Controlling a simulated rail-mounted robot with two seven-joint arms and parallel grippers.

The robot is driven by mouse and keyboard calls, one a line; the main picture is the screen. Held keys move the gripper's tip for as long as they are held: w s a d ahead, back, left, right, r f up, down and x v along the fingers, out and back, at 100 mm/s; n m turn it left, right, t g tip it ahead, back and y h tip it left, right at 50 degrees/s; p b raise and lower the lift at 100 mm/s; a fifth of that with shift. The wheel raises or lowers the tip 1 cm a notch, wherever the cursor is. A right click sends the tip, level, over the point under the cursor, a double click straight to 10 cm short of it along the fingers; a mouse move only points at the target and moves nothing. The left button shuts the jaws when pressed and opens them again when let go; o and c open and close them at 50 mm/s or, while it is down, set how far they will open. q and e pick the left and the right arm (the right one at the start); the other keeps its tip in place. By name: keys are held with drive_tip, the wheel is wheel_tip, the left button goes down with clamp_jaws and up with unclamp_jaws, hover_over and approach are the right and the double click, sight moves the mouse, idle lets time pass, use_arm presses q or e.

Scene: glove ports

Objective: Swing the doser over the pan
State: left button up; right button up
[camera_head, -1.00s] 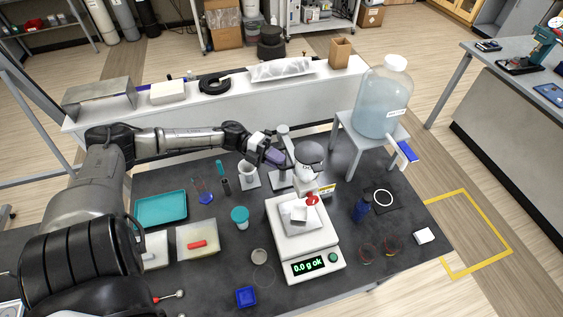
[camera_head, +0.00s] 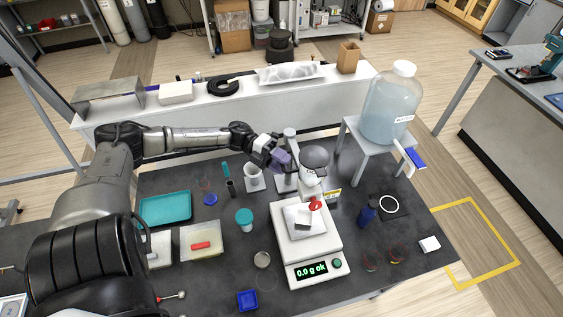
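The doser (camera_head: 314,166) is a white unit with a grey round top and a red part (camera_head: 316,204) at its lower end, beside an upright post (camera_head: 290,145). The red end appears above the white square pan (camera_head: 301,220) on the balance (camera_head: 307,245), whose display reads 0.0 g ok. My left gripper (camera_head: 281,160) is at the doser's left, close to the post and a purple-grey piece. Its fingers are too small and overlapped to tell whether they are open or touching the doser. My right gripper is not in view.
A teal tray (camera_head: 166,208), a teal-lidded jar (camera_head: 244,220) and a white cup (camera_head: 253,173) are on the dark bench to the left. A blue bottle (camera_head: 367,215) stands right of the balance. A large water carboy (camera_head: 390,105) sits on a stand behind.

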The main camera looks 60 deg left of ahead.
use_arm(q)
drive_tip(key=v, duration=1.4)
drive_tip(key=shift+d, duration=0.1)
idle(0.5)
